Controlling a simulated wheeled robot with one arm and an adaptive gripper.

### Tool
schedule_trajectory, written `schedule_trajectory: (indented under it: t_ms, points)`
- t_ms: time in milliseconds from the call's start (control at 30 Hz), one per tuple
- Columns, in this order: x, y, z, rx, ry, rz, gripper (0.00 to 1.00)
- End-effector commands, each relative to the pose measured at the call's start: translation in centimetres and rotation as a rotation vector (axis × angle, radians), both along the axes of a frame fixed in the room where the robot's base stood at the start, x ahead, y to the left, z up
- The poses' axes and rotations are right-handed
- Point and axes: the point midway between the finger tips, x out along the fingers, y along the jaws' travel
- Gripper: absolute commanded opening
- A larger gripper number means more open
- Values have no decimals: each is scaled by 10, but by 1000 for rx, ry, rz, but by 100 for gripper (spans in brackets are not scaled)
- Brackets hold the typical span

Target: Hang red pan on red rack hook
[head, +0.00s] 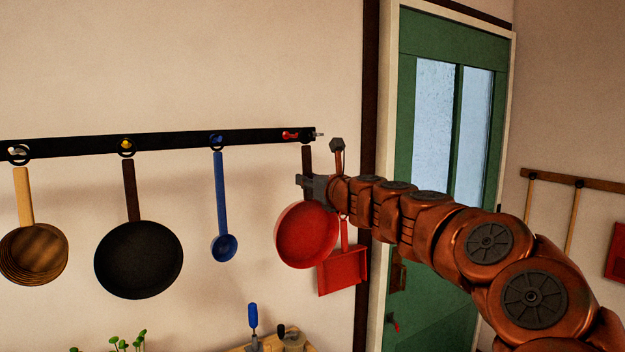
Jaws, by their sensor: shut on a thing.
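The red pan (302,240) is at the right end of the black wall rack (75,146), bowl down and handle upright. My gripper (308,186) is shut on the dark pan handle (307,158), just above the bowl. The top of the handle reaches the rack's lower edge, just right of and below the red hook (291,135). I cannot tell whether the pan's hanging ring is around the hook or only in front of it. The gripper and wrist hide part of the handle.
A wooden pan (35,254), a black pan (138,260) and a blue ladle (223,248) hang to the left. A red dustpan (343,271) is close behind the pan's lower right. A green door (428,130) stands on the right. A wooden surface with small items is below.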

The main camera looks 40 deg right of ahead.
Motion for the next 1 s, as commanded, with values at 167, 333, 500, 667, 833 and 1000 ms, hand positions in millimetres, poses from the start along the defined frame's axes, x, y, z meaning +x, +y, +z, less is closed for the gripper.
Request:
schedule_trajectory:
  t_ms: [167, 333, 500, 667, 833, 1000]
  points:
    - [10, -1, 2, 0, -2, 0, 0]
    - [19, -1, 2, -1, -3, 0, 0]
    - [28, -2, 1, -1, -3, 1, 0]
    - [38, -3, 0, 0, -1, 1, 0]
    - [47, -3, -1, 0, 0, 2, 0]
    - [56, -4, 0, 1, -2, 1, 0]
